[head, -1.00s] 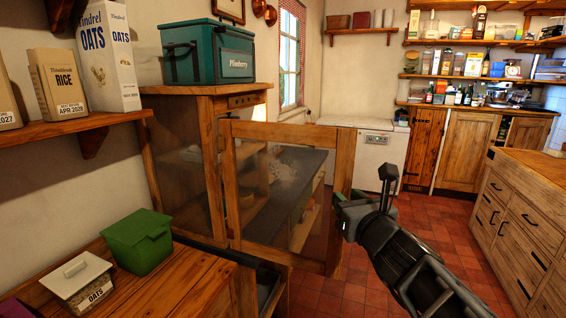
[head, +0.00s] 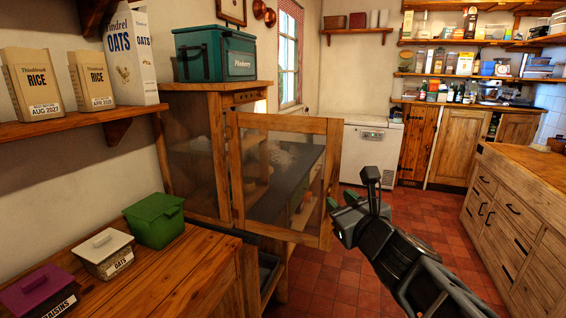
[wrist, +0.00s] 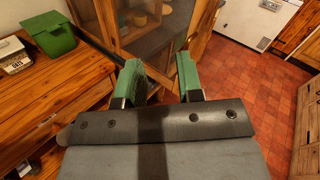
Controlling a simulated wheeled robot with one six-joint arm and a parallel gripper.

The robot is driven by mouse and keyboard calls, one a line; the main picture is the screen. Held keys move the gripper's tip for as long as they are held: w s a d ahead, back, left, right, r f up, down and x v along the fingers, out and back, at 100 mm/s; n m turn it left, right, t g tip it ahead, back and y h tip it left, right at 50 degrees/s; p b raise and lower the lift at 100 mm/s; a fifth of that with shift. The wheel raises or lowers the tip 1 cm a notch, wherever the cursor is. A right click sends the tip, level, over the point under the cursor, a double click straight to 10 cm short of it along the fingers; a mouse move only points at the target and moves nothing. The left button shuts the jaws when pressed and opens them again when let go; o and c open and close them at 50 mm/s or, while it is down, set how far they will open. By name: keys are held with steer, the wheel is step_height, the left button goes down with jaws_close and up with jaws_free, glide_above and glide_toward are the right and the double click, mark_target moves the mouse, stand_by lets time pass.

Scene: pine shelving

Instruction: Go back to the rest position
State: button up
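My gripper (head: 338,212) is at the right of centre in the head view, in front of the open glazed cabinet door (head: 285,180). The wrist view shows its two green fingers (wrist: 161,82) apart with nothing between them, and red floor tiles and the cabinet's wood beyond. The cabinet (head: 185,150) stands at left centre, with bowls dimly visible through the glass. I cannot tell whether the gripper touches the door; it appears apart from it.
A wooden counter (head: 165,285) at lower left holds a green bin (head: 154,220), an oats bin (head: 106,254) and a raisins bin (head: 40,293). A teal box (head: 215,52) tops the cabinet. Drawers (head: 510,215) stand at right. Tiled floor (head: 400,210) lies open between.

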steer(key=s+a+f+n+g+p, duration=0.1)
steer(key=s+f+n+g, duration=0.2)
steer(key=n, duration=0.4)
steer(key=s+a+f+n+g+y, duration=0.1)
steer(key=s+a+f+n+g, duration=0.15)
steer(key=f+n, duration=0.3)
steer(key=s+a+f+n+g+p, duration=0.1)
steer(key=s+f+n+g, duration=0.15)
steer(key=n, duration=0.45)
steer(key=s+d+f+n+g+h+p, duration=0.3)
steer(key=s+d+f+n+g+h, duration=0.2)
steer(key=n, duration=0.5)
steer(key=s+d+f+h, duration=0.1)
steer(key=s+d, duration=0.1)
steer(key=d, duration=0.1)
steer(key=shift+d+h, duration=0.3)
steer(key=shift+d, duration=0.05)
